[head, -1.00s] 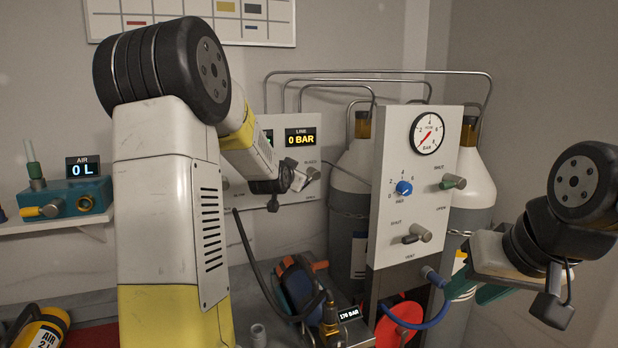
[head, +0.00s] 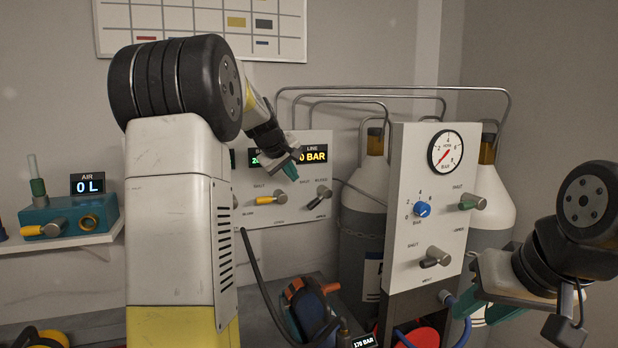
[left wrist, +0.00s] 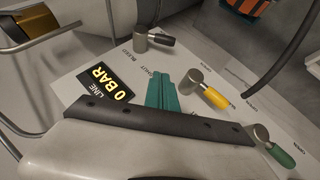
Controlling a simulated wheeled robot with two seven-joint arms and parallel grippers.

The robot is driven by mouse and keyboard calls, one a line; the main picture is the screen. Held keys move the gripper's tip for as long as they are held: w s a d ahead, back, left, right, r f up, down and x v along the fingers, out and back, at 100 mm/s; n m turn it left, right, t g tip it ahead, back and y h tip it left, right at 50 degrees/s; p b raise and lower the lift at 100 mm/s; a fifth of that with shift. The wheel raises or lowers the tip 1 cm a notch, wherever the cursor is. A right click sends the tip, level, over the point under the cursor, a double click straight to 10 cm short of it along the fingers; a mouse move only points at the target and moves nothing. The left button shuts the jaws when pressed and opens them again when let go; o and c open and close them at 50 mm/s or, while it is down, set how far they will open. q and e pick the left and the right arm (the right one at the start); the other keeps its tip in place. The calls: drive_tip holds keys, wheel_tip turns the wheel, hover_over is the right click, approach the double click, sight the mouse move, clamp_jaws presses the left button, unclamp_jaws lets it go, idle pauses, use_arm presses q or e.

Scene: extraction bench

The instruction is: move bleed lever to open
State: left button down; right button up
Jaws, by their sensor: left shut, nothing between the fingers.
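The bleed lever (head: 318,196) has a black handle on a silver hub, on the back panel near the BLEED label. Its handle slants down and left. In the left wrist view, the same black-handled lever (left wrist: 156,39) is at the top. My left gripper (head: 291,170) is shut and empty in front of the panel, up and left of the lever and apart from it. In the left wrist view, its teal fingers (left wrist: 172,92) are together, between the black lever and a yellow lever. My right gripper (head: 485,309) is at the right, its teal fingers apart.
A yellow-handled lever (head: 270,199) is left of the bleed lever, and a green-handled lever (left wrist: 277,146) is beyond it. The LINE display (head: 313,154) is above. A gauge panel (head: 400,255) and gas cylinders (head: 362,215) stand to the right. A black hose hangs below.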

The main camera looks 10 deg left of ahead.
use_arm(q)
hover_over(309, 205)
drive_tip(key=s+a, duration=0.1)
drive_tip(key=a, duration=0.2)
wheel_tip(309, 205, down, 5)
drive_tip(key=shift+f, duration=0.15)
drive_tip(key=shift+d+f, duration=0.9)
drive_tip(key=shift+w+d+f, duration=0.15)
drive_tip(key=shift+d+f, duration=0.2)
drive_tip(key=shift+f, duration=0.1)
drive_tip(key=shift+a+f+t+h, duration=0.1)
drive_tip(key=shift+f+t+h, duration=0.2)
drive_tip(key=shift+f, duration=0.1)
drive_tip(key=shift+f+n, duration=0.2)
drive_tip(key=shift+n, duration=0.1)
drive_tip(key=shift+w+d+f, duration=0.1)
drive_tip(key=shift+d+f, duration=0.05)
drive_tip(key=shift+f, duration=0.45)
drive_tip(key=shift+d+f, duration=0.15)
drive_tip(key=shift+f, duration=0.4)
drive_tip(key=shift+w+d+f, duration=0.2)
drive_tip(key=shift+d+f, duration=0.1)
drive_tip(key=shift+f, duration=0.4)
drive_tip(key=shift+w+d+f, duration=0.4)
drive_tip(key=shift+d+f, duration=0.2)
drive_tip(key=shift+d, duration=0.1)
